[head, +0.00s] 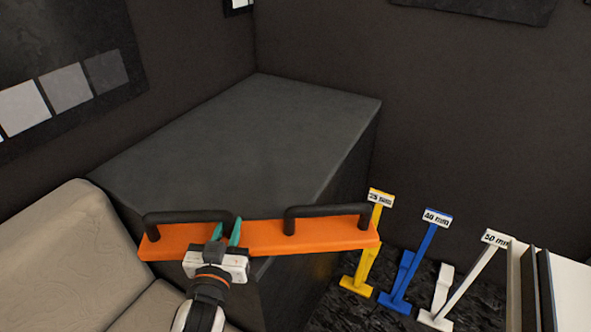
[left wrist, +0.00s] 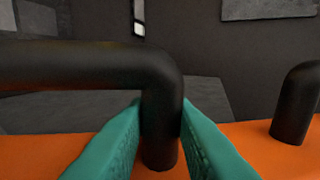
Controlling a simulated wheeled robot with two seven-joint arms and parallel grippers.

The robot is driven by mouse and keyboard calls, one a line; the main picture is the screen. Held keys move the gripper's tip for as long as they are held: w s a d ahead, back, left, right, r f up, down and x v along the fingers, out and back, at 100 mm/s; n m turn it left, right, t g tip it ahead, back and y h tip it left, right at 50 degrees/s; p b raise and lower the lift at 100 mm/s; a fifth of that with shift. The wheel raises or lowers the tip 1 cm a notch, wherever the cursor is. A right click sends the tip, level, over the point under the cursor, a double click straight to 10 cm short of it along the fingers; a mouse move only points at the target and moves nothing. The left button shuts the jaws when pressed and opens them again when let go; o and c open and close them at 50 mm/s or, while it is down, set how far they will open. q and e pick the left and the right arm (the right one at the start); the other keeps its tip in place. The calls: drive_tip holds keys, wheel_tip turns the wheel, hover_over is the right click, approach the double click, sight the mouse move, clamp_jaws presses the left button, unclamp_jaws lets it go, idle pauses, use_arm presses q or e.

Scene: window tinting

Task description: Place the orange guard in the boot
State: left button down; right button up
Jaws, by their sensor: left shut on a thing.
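The orange guard (head: 310,235) is a long flat bar with two black handles. My left gripper (head: 226,230) is shut on the guard's left black handle (head: 190,215), near that handle's right end. In the left wrist view, the teal fingers (left wrist: 160,135) close around the upright leg of the handle (left wrist: 160,110). The guard is held roughly level in front of a large dark grey block (head: 250,140), and covers part of its near edge. I cannot tell which part here is the boot. My right gripper is not in view.
Yellow (head: 372,235), blue (head: 418,262) and white (head: 468,275) stands with size labels stand at the right on a dark floor surface. A beige seat (head: 60,250) is at the left. The top of the dark block is clear.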

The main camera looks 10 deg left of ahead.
use_arm(q)
drive_tip(key=w+a+r+n+y+b, duration=0.15)
drive_tip(key=w+r, duration=0.25)
drive_tip(key=w, duration=0.6)
wheel_tip(320, 180, up, 4)
drive_tip(key=y+b, duration=0.1)
drive_tip(key=y, duration=0.1)
hover_over(240, 200)
drive_tip(key=shift+n+g, duration=0.3)
drive_tip(key=shift+n, duration=0.05)
wheel_tip(240, 200, down, 9)
drive_tip(key=shift+w+f+b, duration=0.15)
drive_tip(key=shift+b, duration=0.65)
drive_tip(key=c, duration=1.2)
unclamp_jaws()
drive_tip(key=shift+c, duration=0.2)
drive_tip(key=shift+f, duration=0.1)
